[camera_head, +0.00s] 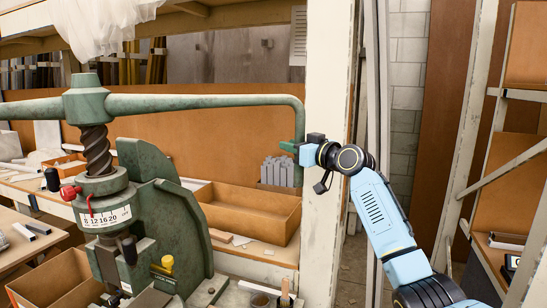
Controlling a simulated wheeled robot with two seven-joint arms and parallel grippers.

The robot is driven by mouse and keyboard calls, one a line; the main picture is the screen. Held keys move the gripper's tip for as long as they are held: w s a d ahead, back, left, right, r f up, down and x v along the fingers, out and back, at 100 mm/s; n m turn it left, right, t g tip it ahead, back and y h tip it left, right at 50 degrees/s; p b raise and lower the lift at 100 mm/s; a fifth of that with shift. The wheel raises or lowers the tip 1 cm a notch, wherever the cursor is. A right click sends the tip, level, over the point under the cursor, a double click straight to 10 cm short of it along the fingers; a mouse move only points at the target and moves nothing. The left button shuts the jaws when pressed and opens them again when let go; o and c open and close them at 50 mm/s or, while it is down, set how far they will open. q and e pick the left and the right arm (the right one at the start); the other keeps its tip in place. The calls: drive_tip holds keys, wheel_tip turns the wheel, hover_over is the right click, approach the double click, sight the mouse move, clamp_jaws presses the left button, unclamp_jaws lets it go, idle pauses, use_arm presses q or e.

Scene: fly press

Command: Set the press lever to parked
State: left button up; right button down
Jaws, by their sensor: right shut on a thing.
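The green fly press (160,215) stands at the left, with a thick dark screw (96,148) under its hub. Its long green lever (200,101) runs level from the hub to the right and bends down at its end. My left gripper is not in view.
A pale upright post (328,80) stands right behind my right gripper. Shelving (520,150) stands at the far right.

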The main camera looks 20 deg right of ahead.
drive_tip(key=shift+a+f, duration=0.35)
drive_tip(key=shift+f, duration=0.3)
drive_tip(key=c, duration=1.5)
unclamp_jaws()
drive_tip(key=o, duration=0.3)
drive_tip(key=shift+w+r, duration=0.1)
drive_tip(key=shift+w, duration=0.15)
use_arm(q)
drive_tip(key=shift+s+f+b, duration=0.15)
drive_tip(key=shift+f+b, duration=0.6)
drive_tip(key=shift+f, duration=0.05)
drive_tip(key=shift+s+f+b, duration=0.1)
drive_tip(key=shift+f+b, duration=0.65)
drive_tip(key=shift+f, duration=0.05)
use_arm(e)
drive_tip(key=shift+r+v, duration=0.2)
drive_tip(key=shift+v, duration=6.6)
